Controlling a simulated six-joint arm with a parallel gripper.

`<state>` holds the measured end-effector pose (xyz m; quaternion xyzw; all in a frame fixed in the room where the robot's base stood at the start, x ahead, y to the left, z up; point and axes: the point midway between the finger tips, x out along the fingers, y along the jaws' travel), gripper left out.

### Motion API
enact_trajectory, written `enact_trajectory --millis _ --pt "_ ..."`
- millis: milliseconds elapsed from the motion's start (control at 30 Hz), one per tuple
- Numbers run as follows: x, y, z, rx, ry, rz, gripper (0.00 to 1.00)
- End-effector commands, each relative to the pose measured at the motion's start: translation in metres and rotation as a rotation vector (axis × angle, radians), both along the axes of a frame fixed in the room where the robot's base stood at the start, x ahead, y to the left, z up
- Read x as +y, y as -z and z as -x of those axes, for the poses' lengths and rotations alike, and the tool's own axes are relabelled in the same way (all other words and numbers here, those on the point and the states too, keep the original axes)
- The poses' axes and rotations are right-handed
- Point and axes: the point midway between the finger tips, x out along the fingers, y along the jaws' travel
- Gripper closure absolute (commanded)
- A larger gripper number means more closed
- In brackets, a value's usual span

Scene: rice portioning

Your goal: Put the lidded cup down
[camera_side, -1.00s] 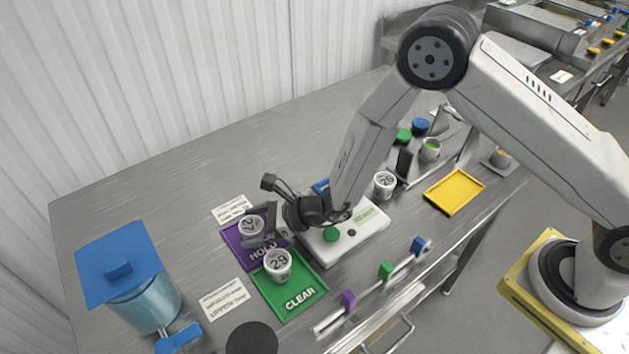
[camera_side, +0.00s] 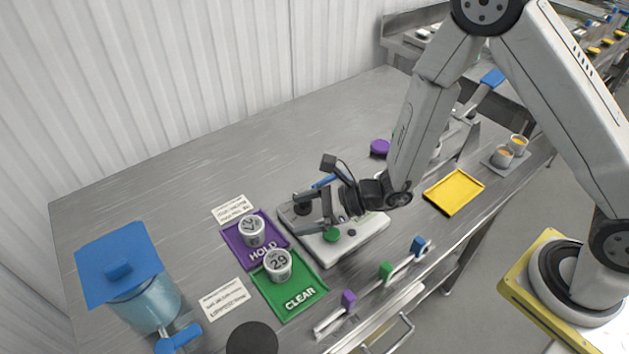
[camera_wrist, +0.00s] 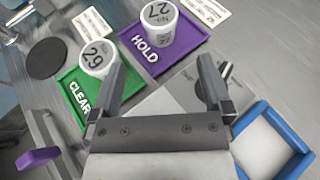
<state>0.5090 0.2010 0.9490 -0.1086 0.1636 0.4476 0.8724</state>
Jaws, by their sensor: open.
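A white lidded cup numbered 27 (camera_side: 252,231) stands upright on the purple HOLD mat (camera_side: 268,256); it also shows in the wrist view (camera_wrist: 157,22). Another white cup, numbered 29 (camera_side: 277,265), stands upright on the green CLEAR mat (camera_side: 299,299), and it shows in the wrist view (camera_wrist: 97,58). My gripper (camera_side: 303,214) is open and empty, to the right of the HOLD mat and over the white scale-like device (camera_side: 350,240). In the wrist view its spread fingers (camera_wrist: 160,66) hold nothing, and both cups lie beyond them.
A blue-lidded container (camera_side: 145,290) and a dark round disc (camera_side: 252,338) stand at the left. A rail with coloured blocks (camera_side: 385,271) runs along the front. A yellow tray (camera_side: 454,192) and a purple disc (camera_side: 380,148) lie rightward. The back-left table is clear.

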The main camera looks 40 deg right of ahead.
Motion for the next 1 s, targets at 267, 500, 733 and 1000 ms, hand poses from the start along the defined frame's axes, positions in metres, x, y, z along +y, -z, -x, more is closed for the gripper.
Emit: enact_trajectory --millis 267,500,733,1000 --pt "-0.006 -0.003 0.004 0.0 0.0 0.0 0.0" --pt "-0.006 -0.003 0.004 0.0 0.0 0.0 0.0" --pt "-0.005 -0.003 0.004 0.0 -0.002 0.0 0.0" --pt "-0.002 -0.009 0.014 -0.007 -0.087 0.032 0.0"
